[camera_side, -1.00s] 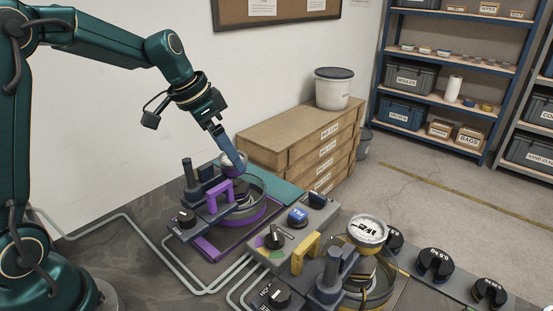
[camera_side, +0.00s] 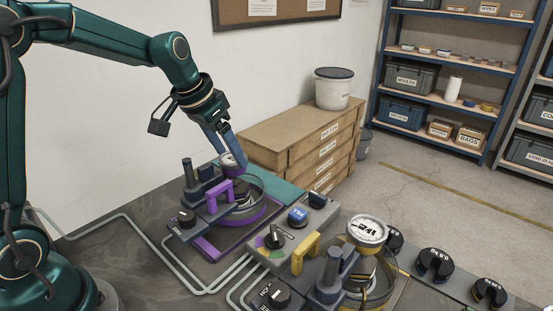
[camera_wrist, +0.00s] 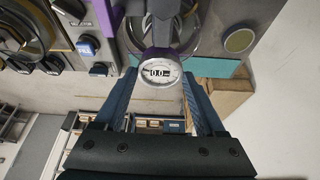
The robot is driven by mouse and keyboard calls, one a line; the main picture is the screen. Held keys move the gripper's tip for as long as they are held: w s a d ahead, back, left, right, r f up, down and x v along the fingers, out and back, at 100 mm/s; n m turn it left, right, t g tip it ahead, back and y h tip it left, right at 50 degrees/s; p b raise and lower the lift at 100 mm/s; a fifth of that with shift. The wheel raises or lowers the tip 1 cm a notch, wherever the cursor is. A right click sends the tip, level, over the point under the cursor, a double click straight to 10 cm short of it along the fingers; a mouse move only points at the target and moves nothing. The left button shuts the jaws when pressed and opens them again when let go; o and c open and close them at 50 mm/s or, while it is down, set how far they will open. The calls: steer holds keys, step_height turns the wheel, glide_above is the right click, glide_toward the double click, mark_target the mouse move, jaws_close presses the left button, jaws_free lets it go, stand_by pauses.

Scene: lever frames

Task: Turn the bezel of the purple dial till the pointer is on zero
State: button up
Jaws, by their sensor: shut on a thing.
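The purple dial (camera_side: 229,159) sits above the purple-trimmed fixture, its face partly hidden by my fingers in the side view. In the wrist view the dial (camera_wrist: 160,73) shows a white round face with "0.0" printed on it and a purple stem behind. The pointer is too small to make out. My gripper (camera_side: 234,164) is shut on the bezel of the dial, with blue fingers reaching down from above. In the wrist view my gripper (camera_wrist: 158,80) has one finger on each side of the bezel.
A purple handle (camera_side: 219,190) and a dark post stand close left of the dial. A yellow-trimmed fixture with its own dial (camera_side: 367,230) stands at front right. A grey control box (camera_side: 290,232) with knobs lies between. Wooden drawers (camera_side: 300,140) stand behind.

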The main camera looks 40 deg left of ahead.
mark_target(221, 162)
steer(key=o, duration=1.3)
steer(key=shift+v, duration=2.3)
steer(key=shift+s+r, duration=0.1)
steer(key=shift+r, duration=0.15)
steer(key=shift+d, duration=0.1)
